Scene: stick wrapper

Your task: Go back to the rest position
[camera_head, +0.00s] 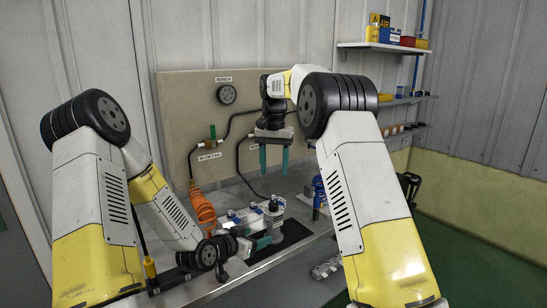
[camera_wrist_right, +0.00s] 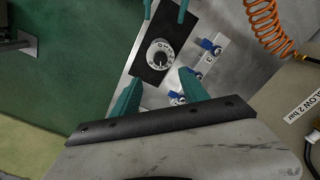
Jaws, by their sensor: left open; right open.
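My right gripper (camera_head: 274,170) hangs in the air above the bench, its teal fingers pointing down, apart and empty. In the right wrist view its fingers (camera_wrist_right: 160,88) frame the bench top below, with nothing between them. My left gripper (camera_head: 268,241) is low at the bench's front edge, close to the metal valve block (camera_head: 240,214). Its teal fingertips (camera_wrist_right: 166,10) show at the top of the right wrist view, spread with a gap. Whether they touch the block or the black plate is hard to tell.
The metal bench (camera_head: 185,291) carries a black plate with a round dial (camera_wrist_right: 158,54) and blue-handled valves (camera_wrist_right: 211,46). An orange coiled hose (camera_head: 202,208) hangs by the beige back panel (camera_head: 190,95). Green floor (camera_head: 480,240) is open at right.

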